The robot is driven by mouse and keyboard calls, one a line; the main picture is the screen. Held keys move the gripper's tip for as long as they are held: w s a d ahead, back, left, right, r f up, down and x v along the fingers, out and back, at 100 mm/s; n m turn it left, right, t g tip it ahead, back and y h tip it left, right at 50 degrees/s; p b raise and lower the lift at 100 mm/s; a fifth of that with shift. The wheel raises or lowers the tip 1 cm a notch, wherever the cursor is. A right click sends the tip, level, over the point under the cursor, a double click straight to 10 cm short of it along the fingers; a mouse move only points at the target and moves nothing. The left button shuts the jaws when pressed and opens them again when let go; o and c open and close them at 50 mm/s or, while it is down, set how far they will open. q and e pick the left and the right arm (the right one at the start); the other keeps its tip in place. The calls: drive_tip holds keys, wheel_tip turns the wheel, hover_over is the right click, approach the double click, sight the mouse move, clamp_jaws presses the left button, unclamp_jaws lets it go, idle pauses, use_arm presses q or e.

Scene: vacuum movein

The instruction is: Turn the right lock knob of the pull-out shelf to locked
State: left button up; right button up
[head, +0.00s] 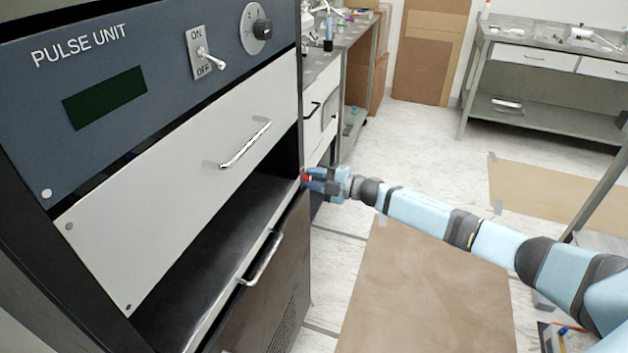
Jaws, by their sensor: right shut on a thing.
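The rack cabinet (165,190) fills the left of the head view. Its pull-out shelf shows as a dark flat surface (215,237) below a light drawer front, with a metal handle (262,258) at its front. My right gripper (309,179) is at the cabinet's right edge, its fingers shut on a small red part, the right lock knob (304,176). The fingers cover most of the knob, so I cannot tell which way it is turned. My left gripper is not in view.
Above the shelf are a drawer handle (245,143), an ON/OFF toggle switch (208,57) and a dial (262,29). Workbenches stand behind the cabinet and at the back right (545,108). Brown sheets (425,295) lie on the otherwise mostly clear floor.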

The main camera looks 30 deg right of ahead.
use_arm(q)
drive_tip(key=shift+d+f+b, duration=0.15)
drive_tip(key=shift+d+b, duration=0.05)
drive_tip(key=shift+b, duration=0.85)
use_arm(e)
drive_tip(key=n, duration=0.5)
drive_tip(key=shift+n, duration=0.4)
drive_tip(key=o, duration=0.9)
drive_tip(key=shift+o, duration=0.2)
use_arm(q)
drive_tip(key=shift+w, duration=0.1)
